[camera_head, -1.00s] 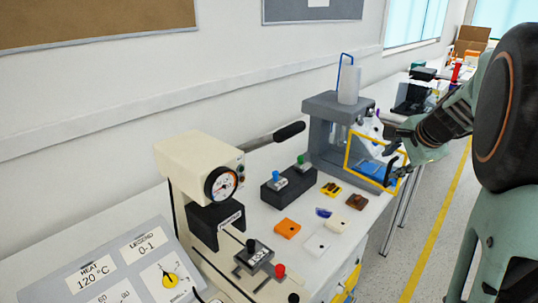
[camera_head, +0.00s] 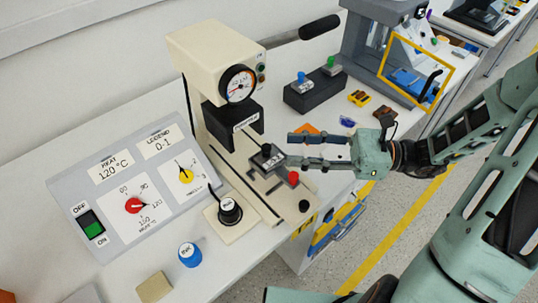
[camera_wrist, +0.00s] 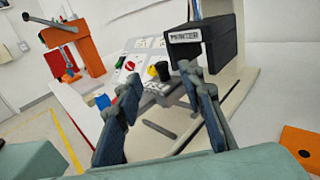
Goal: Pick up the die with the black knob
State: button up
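The die with the black knob (camera_head: 268,160) is a grey block with a light label. It sits upright on the plate of the cream press, just in front of the black "PRINTER" head (camera_head: 236,124). In the wrist view the die (camera_wrist: 157,89) shows beyond and between my fingers, with its black knob (camera_wrist: 162,71) on top. My gripper (camera_head: 288,148) is open and empty, its fingers pointing left at the die from the right. In the head view the fingertips are close to the die's right side; whether they touch it I cannot tell. My gripper in the wrist view (camera_wrist: 160,76) also shows nothing held.
A dark rack (camera_head: 315,91) holds blue-knobbed and green-knobbed dies behind. An orange plate (camera_head: 306,129) lies behind my fingers. The control panel (camera_head: 130,185) and a black-capped ink pot (camera_head: 230,211) are at left.

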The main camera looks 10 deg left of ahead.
aim_at(266, 146)
jog(key=a, duration=0.7)
jog(key=shift+s+a+f+b, duration=0.1)
jog(key=shift+s+b, duration=0.1)
jog(key=shift+b, duration=0.15)
grip_shut()
